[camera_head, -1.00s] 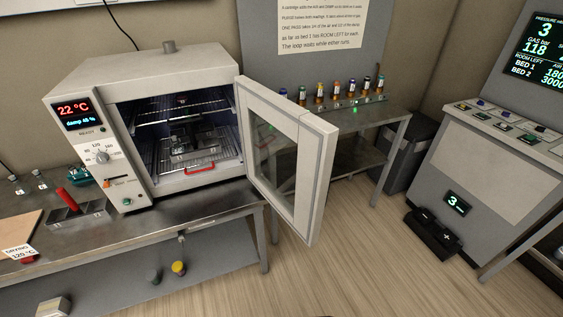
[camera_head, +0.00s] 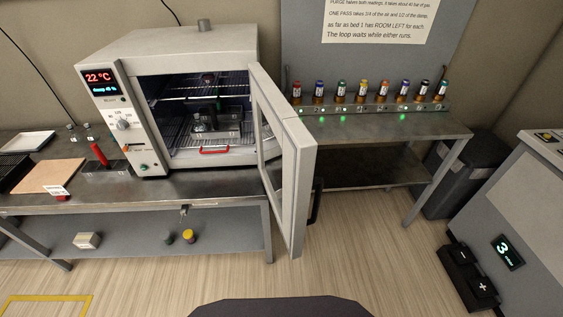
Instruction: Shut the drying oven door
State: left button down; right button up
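The drying oven (camera_head: 180,50) stands on a metal bench in the head view, left of centre. Its door (camera_head: 296,175) is hinged on the oven's right side and stands wide open, swung out toward me past the bench front. A dark handle (camera_head: 316,200) shows at the door's outer right side. Inside the oven are wire racks, a dark object (camera_head: 218,120) on the lower rack and a red handle (camera_head: 215,150) at the front. The display reads 22 °C. Neither of my grippers is in view.
A second bench (camera_head: 400,126) with a row of small capped bottles stands right of the door. A dark bin (camera_head: 465,175) and a grey console (camera_head: 530,200) with plus and minus pedals (camera_head: 468,275) are at the right. Floor before the door is clear.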

aim_at(286, 150)
jog(key=i+l+u, duration=0.25)
jog(key=l+u, duration=0.25)
jog(key=l, duration=0.15)
jog(key=i+l+u, duration=0.1)
jog(key=l+u, duration=0.15)
jog(key=l, duration=0.15)
jog(key=i+l+u, duration=0.35)
jog(key=k+l, duration=0.1)
